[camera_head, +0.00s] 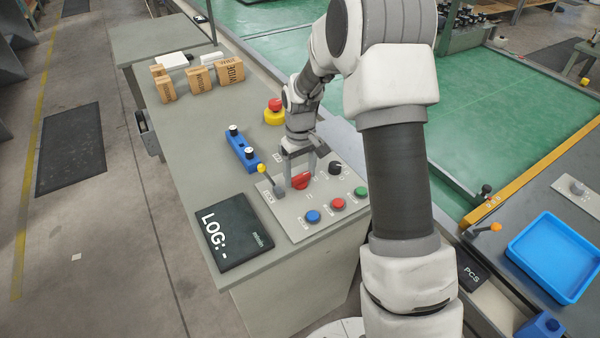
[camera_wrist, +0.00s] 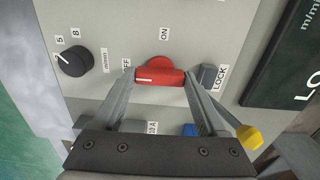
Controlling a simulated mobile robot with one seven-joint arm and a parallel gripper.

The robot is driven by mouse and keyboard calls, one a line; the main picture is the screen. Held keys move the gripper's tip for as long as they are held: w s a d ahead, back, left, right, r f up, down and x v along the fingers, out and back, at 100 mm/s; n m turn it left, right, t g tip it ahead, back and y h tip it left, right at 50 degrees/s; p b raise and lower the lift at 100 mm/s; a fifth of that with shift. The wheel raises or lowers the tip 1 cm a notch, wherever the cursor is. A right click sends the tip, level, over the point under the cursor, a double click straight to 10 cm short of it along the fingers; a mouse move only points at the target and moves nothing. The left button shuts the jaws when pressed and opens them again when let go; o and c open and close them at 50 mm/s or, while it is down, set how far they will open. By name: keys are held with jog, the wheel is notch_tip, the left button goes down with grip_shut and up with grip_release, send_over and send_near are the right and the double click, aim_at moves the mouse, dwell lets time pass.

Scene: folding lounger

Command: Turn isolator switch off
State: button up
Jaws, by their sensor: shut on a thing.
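The isolator switch is a red rotary knob (camera_wrist: 158,73) on a grey control panel (camera_wrist: 110,25); it also shows in the head view (camera_head: 301,181). Its handle lies crosswise in the wrist view, and a white mark on it is at the left end, on the side of the OFF label (camera_wrist: 127,66). The ON label (camera_wrist: 164,36) is beyond the knob. My gripper (camera_wrist: 160,77) is shut on the handle, one finger at each end; it shows from above in the head view (camera_head: 300,172). The fingers partly cover the labels.
A yellow-tipped lever (camera_head: 262,169) by the LOCK label stands close beside one finger. A black dial (camera_head: 335,168) and blue (camera_head: 313,216), red (camera_head: 337,204) and green (camera_head: 361,192) buttons share the panel. A yellow-based red button (camera_head: 274,112) and blue block (camera_head: 242,152) stand behind.

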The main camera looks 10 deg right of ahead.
aim_at(300, 176)
jog(key=o, duration=1.3)
jog(key=shift+r, duration=0.1)
notch_tip(300, 176, up, 17)
jog(key=p, duration=0.2)
jog(key=shift+r, duration=0.15)
jog(key=s+r+m+t+p, duration=0.2)
jog(key=s+r+t, duration=0.1)
jog(key=s+r, duration=0.95)
jog(key=s+m+t+p, duration=0.1)
jog(key=s+t, duration=0.1)
jog(key=s, duration=1.2)
jog(key=shift+s+f+m+t, duration=0.2)
jog(key=shift+s+m+t, duration=0.1)
jog(key=shift+s+m, duration=0.1)
